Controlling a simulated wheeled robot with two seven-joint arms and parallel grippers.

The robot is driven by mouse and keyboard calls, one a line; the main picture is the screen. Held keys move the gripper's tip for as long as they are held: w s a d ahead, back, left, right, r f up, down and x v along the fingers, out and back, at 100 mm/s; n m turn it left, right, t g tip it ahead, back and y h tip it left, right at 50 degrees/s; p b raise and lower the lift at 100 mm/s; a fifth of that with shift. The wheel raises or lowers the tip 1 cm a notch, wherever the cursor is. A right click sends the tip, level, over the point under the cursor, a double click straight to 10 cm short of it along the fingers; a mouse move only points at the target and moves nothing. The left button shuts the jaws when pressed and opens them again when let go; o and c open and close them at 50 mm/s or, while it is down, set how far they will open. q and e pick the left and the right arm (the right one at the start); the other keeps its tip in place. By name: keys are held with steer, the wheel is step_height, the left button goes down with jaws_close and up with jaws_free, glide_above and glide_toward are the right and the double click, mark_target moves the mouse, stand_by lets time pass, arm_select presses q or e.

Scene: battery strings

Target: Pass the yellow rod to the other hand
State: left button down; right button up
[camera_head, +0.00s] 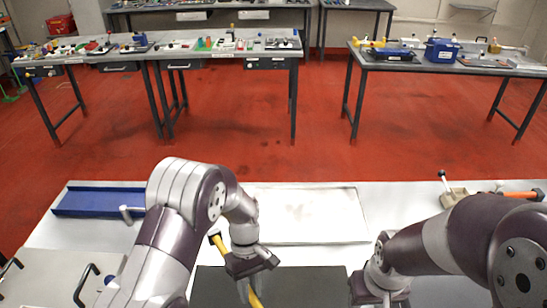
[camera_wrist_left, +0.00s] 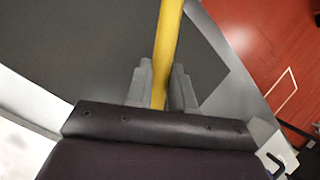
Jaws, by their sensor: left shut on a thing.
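The yellow rod (camera_head: 218,244) shows at my left gripper, with its dark-tipped upper end left of the wrist and its lower part running off the bottom edge. In the left wrist view the rod (camera_wrist_left: 167,45) passes between the two grey fingers of my left gripper (camera_wrist_left: 162,82), which is shut on it. My left gripper (camera_head: 250,287) is over the dark mat in the head view, partly hidden by its own wrist. My right gripper (camera_head: 384,301) is at the bottom edge, to the right of the left one and apart from the rod. Its fingers are cut off.
A dark mat (camera_head: 316,282) lies on the pale table below the grippers. A white tray (camera_head: 310,215) is behind it, and a blue tray (camera_head: 98,201) is at the left. A wooden block with a lever (camera_head: 453,196) and an orange-handled tool (camera_head: 522,195) are at the right.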

arm_select(q)
steer(key=w+a+m+t+y, duration=0.2)
steer(key=a+m+y, duration=0.3)
steer(key=a+m, duration=0.8)
arm_select(e)
steer(key=shift+c, duration=0.6)
arm_select(q)
steer(key=w+d+r+m+t, duration=0.2)
steer(key=d+r+m+t, duration=0.1)
steer(key=d+m, duration=0.4)
steer(key=w+d+r+m+t, duration=0.2)
steer(key=d+r+m+t, duration=0.1)
steer(key=d+m, duration=0.4)
steer(key=shift+d+m+h, duration=0.4)
steer(key=shift+d, duration=0.7)
arm_select(e)
steer(key=w+a+f+m+t+y, duration=0.3)
steer(key=w+a+m, duration=0.3)
steer(key=a+m, duration=0.2)
steer(key=w+a+f+m+t+y, duration=0.3)
steer(key=w+a+m+t+y, duration=0.2)
steer(key=w+a+m+t, duration=0.1)
steer(key=shift+w+a+f+m, duration=0.25)
steer(key=shift+w+a+m, duration=0.1)
steer(key=shift+a+m, duration=0.55)
